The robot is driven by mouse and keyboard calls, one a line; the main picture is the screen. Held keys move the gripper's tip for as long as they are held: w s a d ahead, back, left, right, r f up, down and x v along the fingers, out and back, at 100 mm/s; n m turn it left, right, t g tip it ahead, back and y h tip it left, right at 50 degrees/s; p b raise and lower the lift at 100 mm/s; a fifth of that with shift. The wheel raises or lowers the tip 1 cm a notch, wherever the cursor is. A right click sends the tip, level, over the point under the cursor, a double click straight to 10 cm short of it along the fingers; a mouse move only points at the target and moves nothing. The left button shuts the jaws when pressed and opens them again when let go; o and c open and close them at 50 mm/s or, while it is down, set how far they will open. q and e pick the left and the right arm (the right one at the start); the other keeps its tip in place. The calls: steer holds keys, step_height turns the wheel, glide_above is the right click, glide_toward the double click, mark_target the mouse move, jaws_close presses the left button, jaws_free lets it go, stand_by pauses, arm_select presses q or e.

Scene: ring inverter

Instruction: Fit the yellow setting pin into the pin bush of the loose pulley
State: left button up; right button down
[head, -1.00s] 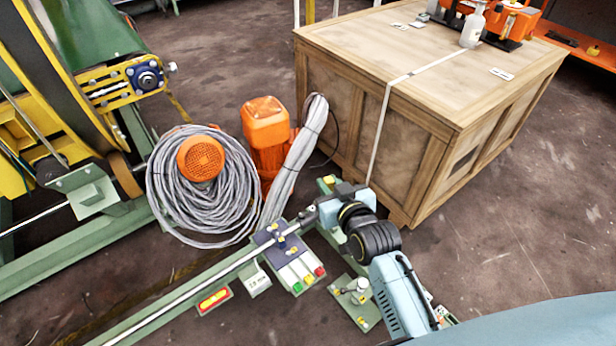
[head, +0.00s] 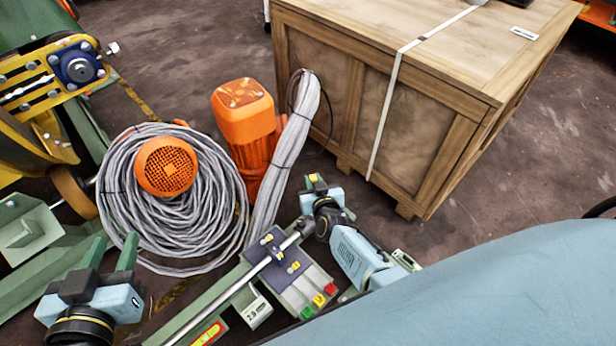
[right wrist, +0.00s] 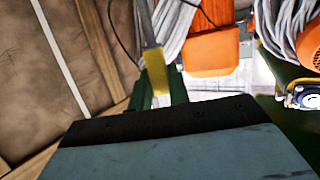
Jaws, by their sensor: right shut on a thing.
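My right gripper (head: 316,186) is near the crate's lower corner, beyond the control box. In the right wrist view its green fingers (right wrist: 159,92) are shut on the yellow setting pin (right wrist: 158,80), whose grey shaft reaches away from the fingers. In the head view only a small yellow bit of the pin (head: 314,177) shows. My left gripper (head: 110,254) is at the lower left, fingers up, open and empty. The machine with the yellow pulley wheel (head: 40,150) is at the left edge, partly cut off. I cannot make out the pin bush.
A grey cable coil (head: 215,200) lies around an orange motor (head: 166,168); another orange motor (head: 243,115) stands behind. A large wooden crate (head: 350,90) is at the upper right. A control box (head: 300,272) and steel bar lie in front. A blue bearing (head: 78,66) is at upper left.

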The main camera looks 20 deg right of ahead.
steer(key=shift+f, duration=0.1)
arm_select(q)
steer(key=shift+s+r, duration=0.1)
steer(key=shift+r, duration=0.15)
